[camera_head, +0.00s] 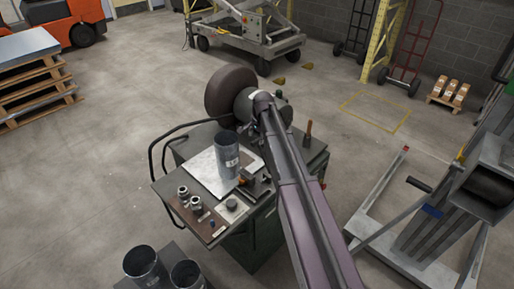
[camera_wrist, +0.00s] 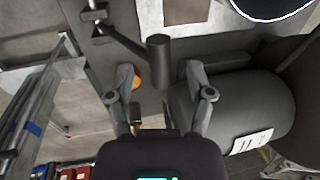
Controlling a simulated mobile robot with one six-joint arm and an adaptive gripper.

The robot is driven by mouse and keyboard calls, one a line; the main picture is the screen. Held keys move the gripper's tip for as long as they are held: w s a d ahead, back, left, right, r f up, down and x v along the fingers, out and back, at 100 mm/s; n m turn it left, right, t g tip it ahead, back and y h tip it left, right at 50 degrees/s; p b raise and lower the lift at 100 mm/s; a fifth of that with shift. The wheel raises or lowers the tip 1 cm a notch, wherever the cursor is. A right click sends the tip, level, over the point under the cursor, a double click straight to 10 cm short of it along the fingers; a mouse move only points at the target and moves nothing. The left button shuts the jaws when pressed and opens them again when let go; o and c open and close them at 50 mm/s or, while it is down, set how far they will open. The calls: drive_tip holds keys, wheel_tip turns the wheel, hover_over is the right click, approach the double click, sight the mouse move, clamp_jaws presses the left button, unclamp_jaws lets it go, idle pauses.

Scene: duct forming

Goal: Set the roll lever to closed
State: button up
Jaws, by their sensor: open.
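In the wrist view, a dark grey lever (camera_wrist: 158,62) with a thick round handle and a thin arm running to the upper left shows between my fingers; I take it as the roll lever. My gripper (camera_wrist: 158,78) is open, one finger on each side of the handle, with visible gaps. Whether the handle lies at fingertip depth cannot be told. In the head view my arm covers this part of the bench, and my fingers and the lever cannot be made out.
A large grey cylinder (camera_wrist: 245,105) with a white label is close to my right finger. An upright metal duct (camera_head: 227,155) stands on the bench (camera_head: 165,188). A brown handle (camera_head: 308,132) rises right of my arm. Two ducts (camera_head: 145,265) stand in front.

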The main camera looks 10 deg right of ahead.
sight(256, 141)
drive_tip(key=shift+w+a+f+b, duration=0.15)
drive_tip(key=shift+w+f+b, duration=0.05)
drive_tip(key=shift+f+b, duration=0.8)
drive_tip(key=shift+w+a+f+b, duration=0.1)
drive_tip(key=shift+w+f+b, duration=0.05)
drive_tip(key=shift+f+b, duration=0.8)
drive_tip(key=shift+f, duration=0.15)
clamp_jaws()
drive_tip(key=shift+d, duration=0.4)
drive_tip(key=shift+a, duration=0.25)
